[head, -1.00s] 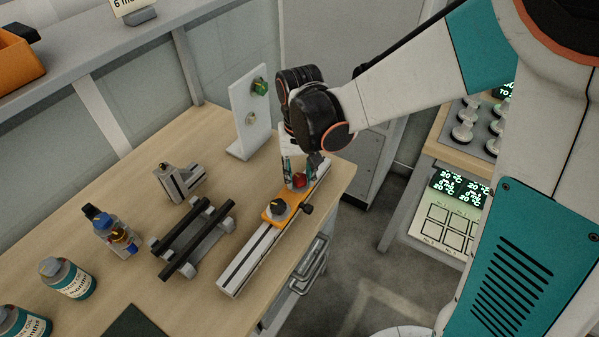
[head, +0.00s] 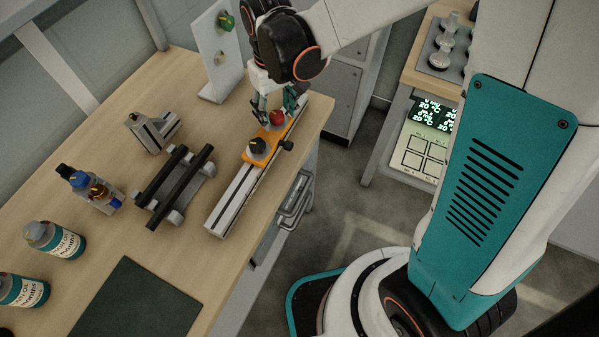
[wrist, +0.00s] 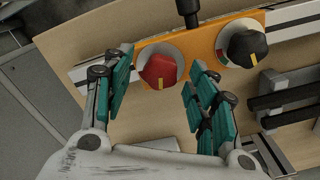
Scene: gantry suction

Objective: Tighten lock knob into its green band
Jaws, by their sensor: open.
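An orange carriage (head: 252,154) sits on a grey rail (head: 228,205) at the table's right edge. It bears a red knob (wrist: 158,69) with a yellow pointer on a grey dial, and a black knob (wrist: 248,45) with a yellow pointer. The black knob's dial shows red and green marks on its left in the wrist view. A smaller black knob (head: 287,145) sticks out of the carriage's side. My gripper (head: 277,106) is open, its fingers on either side of the red knob, with gaps visible in the wrist view. The red knob's band colours cannot be made out.
A black-barred stand (head: 177,187), a small grey fixture (head: 152,132) and several bottles stand left of the rail. A white upright panel (head: 218,55) with a green knob stands behind. A dark mat (head: 135,303) lies in front. Bare table surrounds them.

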